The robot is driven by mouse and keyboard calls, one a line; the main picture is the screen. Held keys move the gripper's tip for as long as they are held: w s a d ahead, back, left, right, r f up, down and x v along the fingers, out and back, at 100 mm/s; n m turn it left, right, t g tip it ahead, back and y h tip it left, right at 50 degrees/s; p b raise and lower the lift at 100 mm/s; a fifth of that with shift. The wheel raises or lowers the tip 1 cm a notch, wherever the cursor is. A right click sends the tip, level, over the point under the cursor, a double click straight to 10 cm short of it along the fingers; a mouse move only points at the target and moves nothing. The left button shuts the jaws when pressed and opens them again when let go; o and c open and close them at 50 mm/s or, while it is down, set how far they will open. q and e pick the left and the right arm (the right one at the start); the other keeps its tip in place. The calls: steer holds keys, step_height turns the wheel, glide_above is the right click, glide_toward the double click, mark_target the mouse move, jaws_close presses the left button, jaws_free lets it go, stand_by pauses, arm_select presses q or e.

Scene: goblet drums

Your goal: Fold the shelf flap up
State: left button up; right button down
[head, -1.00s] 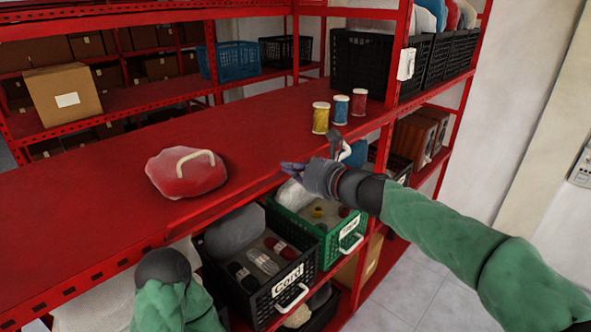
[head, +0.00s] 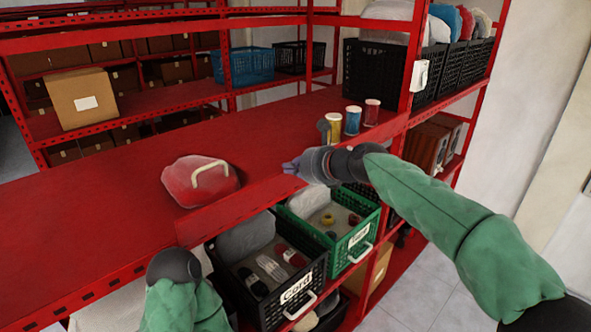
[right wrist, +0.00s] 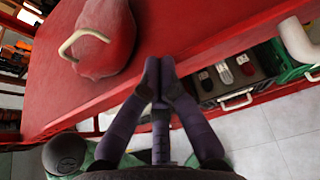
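The red shelf (head: 110,195) runs across the head view. A plain red strip along its front edge, below the red bag, looks like the flap (head: 240,211); its fold angle is hard to tell. My right gripper (head: 289,167) is near the shelf's front edge, right of the bag. In the right wrist view its fingertips (right wrist: 159,66) are together with nothing seen between them, over the red front edge. I cannot tell whether they touch it. My left arm shows low in the head view, but its gripper is out of view.
A red bag with a pale handle (head: 200,182) lies on the shelf. Below are a black crate marked Cord (head: 297,293) and a green crate (head: 350,243). The shelf's left part is clear.

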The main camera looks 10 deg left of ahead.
steer(key=shift+w+a+r+g+h, duration=0.2)
steer(key=shift+w+a+g+h, duration=0.25)
steer(key=shift+a+h, duration=0.15)
steer(key=shift+w+a+r+g+h, duration=0.2)
steer(key=shift+w+a+g+h, duration=0.2)
steer(key=shift+a+h, duration=0.2)
